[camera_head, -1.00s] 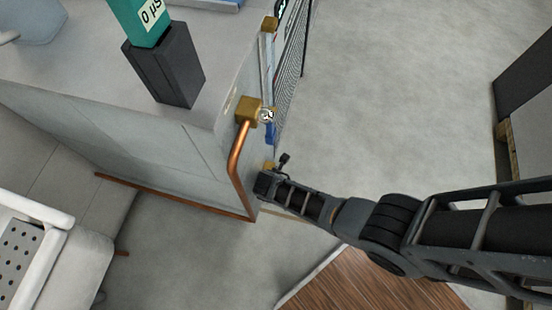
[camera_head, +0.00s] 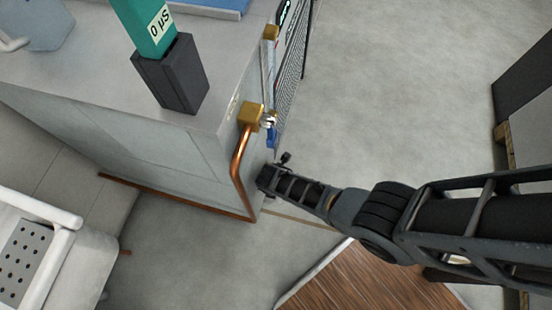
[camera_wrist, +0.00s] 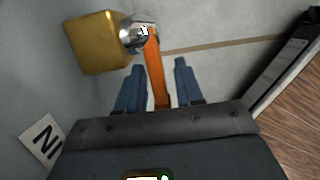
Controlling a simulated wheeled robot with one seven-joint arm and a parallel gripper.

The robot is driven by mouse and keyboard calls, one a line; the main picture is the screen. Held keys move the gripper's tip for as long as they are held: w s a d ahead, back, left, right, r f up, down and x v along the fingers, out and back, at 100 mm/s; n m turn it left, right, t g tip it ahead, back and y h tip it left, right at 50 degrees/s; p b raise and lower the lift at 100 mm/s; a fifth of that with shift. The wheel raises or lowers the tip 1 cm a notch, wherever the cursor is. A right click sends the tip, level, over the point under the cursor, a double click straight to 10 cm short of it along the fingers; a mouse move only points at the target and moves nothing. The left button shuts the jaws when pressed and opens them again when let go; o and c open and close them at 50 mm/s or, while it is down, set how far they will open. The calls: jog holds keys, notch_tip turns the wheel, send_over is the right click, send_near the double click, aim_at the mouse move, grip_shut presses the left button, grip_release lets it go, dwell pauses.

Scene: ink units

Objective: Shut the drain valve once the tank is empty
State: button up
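In the wrist view an orange lever (camera_wrist: 157,75) extends from a round chrome valve fitting (camera_wrist: 137,33) on a brass block (camera_wrist: 100,42). My gripper (camera_wrist: 158,85) is open, with one blue finger on each side of the lever; both show gaps to it. This lever is hidden in the head view, where my gripper (camera_head: 268,175) is low beside the unit's corner. Higher on the same side sit another brass block (camera_head: 250,116) with a copper pipe (camera_head: 237,165) and a blue lever (camera_head: 271,140). Whether the tank holds liquid is not visible.
A teal meter (camera_head: 148,25) showing 0 µS stands in a dark holder (camera_head: 178,75) on the grey unit (camera_head: 95,75). An upside-down label (camera_wrist: 42,138) is on the wall. A white chair-like object (camera_head: 75,250) is at lower left. Open floor (camera_head: 400,90) lies right.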

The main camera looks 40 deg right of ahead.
jog(key=shift+r, duration=0.1)
jog(key=p+v, duration=0.4)
jog(key=v, duration=0.3)
jog(key=shift+r+p, duration=0.35)
jog(key=shift+p, duration=0.05)
jog(key=shift+s+a, duration=0.1)
